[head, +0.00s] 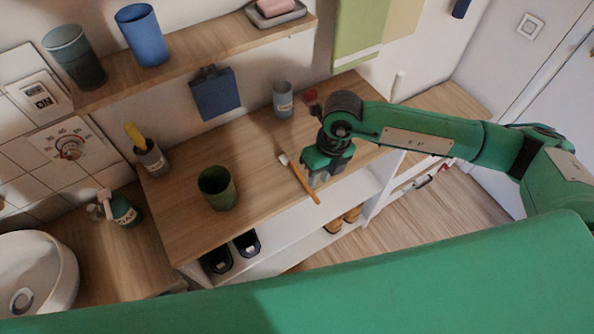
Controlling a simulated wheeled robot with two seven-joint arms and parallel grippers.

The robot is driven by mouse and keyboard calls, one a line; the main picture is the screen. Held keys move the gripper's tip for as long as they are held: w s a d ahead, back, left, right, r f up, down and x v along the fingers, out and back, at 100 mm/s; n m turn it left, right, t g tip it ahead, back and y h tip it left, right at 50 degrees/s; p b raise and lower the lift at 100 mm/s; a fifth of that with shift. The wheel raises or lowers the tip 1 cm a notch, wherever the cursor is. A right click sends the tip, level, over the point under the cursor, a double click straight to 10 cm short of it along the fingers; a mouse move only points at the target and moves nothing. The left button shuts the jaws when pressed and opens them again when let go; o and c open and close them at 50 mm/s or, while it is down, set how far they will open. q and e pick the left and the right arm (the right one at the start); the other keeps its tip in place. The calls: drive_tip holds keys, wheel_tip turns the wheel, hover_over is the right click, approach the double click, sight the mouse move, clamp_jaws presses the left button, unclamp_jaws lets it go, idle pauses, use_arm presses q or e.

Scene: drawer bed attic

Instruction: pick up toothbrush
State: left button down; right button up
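The toothbrush (304,186) lies on the wooden shelf top near its front edge. It has an orange handle and a pale bristle head (283,159) at its far left end. My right gripper (313,181) points down just to the right of the toothbrush, close to its handle. The fingers are small and dark here, and I cannot tell whether they touch the toothbrush or how far apart they are. My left gripper is not in view.
A dark green cup (217,188) stands left of the toothbrush. A grey cup (283,99) and a small red item (311,95) stand behind. A grey holder (150,157) is at the left. The wooden top (254,190) is clear between the cup and toothbrush.

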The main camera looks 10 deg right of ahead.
sight(314, 194)
drive_tip(key=f, duration=0.1)
drive_tip(key=f+p, duration=0.1)
drive_tip(key=f, duration=0.1)
drive_tip(key=f+p, duration=0.1)
drive_tip(key=shift+s+a+f, duration=0.2)
drive_tip(key=shift+a+f, duration=0.15)
drive_tip(key=shift+f, duration=0.5)
clamp_jaws()
